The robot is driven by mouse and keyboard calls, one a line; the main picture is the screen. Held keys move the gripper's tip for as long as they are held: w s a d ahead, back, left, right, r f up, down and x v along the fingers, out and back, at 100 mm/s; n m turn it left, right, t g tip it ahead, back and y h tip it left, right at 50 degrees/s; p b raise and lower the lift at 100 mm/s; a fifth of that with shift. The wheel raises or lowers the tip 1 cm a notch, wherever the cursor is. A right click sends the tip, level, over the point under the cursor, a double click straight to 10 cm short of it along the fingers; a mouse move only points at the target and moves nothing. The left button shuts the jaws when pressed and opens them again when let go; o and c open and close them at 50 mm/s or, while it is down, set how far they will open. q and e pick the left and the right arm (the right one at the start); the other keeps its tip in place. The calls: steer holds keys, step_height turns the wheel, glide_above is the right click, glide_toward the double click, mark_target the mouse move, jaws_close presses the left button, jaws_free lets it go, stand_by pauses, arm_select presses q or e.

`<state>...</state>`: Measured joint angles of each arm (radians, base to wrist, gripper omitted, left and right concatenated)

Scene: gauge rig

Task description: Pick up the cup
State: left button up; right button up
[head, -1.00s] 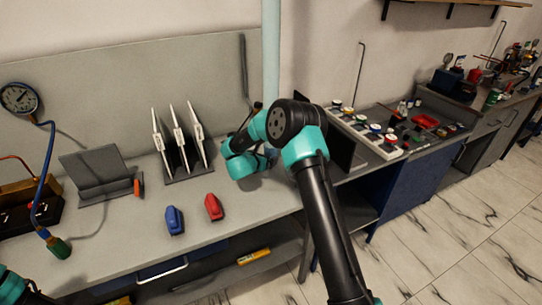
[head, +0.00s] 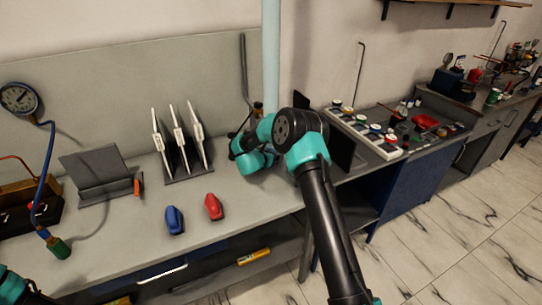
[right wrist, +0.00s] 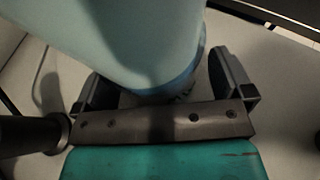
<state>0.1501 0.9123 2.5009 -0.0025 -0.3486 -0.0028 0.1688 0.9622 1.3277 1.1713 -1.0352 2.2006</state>
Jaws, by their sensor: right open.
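I cannot pick out a cup for certain. In the right wrist view, a large pale blue rounded body (right wrist: 125,40) with a darker blue band at its lower end fills the upper left and middle. It lies across the space between the fingers of my right gripper (right wrist: 162,68), which is open. I cannot tell whether this body is the cup or the post, or whether the fingers touch it. In the head view, my right arm's wrist is at the back right of the bench, and its links hide what is behind them. My left gripper is outside the view.
A pale blue post (head: 271,55) rises behind my right wrist. The front middle is clear.

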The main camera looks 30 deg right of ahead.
mark_target(268, 149)
steer(key=shift+c, duration=0.2)
steer(key=c, duration=1)
steer(key=shift+r, duration=0.1)
steer(key=shift+r, duration=0.5)
steer(key=shift+s+a+r, duration=0.15)
steer(key=shift+s+r, duration=0.05)
steer(key=shift+r, duration=0.4)
steer(key=shift+s+a+r, duration=0.15)
steer(key=shift+r, duration=0.45)
steer(key=s+a, duration=0.2)
steer(key=s, duration=0.2)
steer(key=s+a+r, duration=0.1)
steer(key=s+a, duration=0.2)
steer(key=s, duration=0.1)
steer(key=s+a, duration=0.3)
steer(key=s, duration=0.2)
steer(key=shift+r, duration=0.2)
